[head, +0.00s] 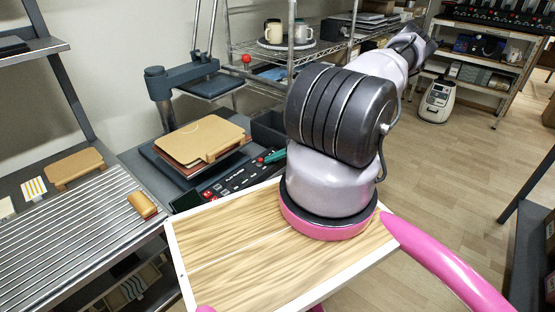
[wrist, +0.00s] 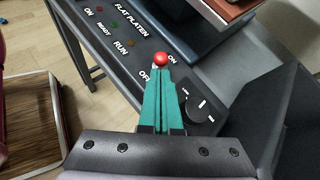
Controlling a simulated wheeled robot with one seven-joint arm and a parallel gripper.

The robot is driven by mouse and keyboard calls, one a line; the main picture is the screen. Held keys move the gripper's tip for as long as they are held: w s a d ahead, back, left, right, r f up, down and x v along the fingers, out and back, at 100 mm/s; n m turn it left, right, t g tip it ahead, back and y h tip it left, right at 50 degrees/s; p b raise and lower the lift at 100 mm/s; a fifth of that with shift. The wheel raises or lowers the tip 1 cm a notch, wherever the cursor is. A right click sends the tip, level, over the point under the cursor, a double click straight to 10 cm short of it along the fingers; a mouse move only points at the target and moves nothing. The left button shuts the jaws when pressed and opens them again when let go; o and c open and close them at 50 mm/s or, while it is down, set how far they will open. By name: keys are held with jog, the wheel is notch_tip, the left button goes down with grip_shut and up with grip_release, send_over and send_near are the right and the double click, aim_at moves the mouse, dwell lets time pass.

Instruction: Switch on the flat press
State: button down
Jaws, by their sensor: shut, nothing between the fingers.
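The flat press stands on the bench in the head view, with a dark lower plate, a tan board (head: 203,139) on it and a raised dark arm (head: 185,78). Its control panel (head: 232,181) lies in front and also shows in the wrist view (wrist: 128,60), marked FLAT PLATEN. The fingers hide the switch's base.
A dial (wrist: 202,108) sits right of the fingers. A dark bin (head: 268,129) stands beside the press. A slatted metal rack (head: 70,245) is at left. A wire shelf with mugs (head: 303,32) stands behind.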

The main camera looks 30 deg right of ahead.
aim_at(260, 158)
jog(key=shift+w+a+r+m+g+h, duration=0.2)
jog(key=shift+w+r+m+g+h, duration=0.25)
jog(key=shift+g, duration=0.45)
dwell(0.5)
jog(key=shift+h, duration=0.25)
jog(key=g, duration=0.1)
jog(key=w+g, duration=0.1)
jog(key=h, duration=0.1)
jog(key=shift+w+a+r+m+g, duration=0.2)
jog(key=shift+a+r+m+g, duration=0.1)
jog(key=shift+r+m+g, duration=0.1)
jog(key=shift+s+d, duration=0.15)
jog(key=shift+r, duration=0.75)
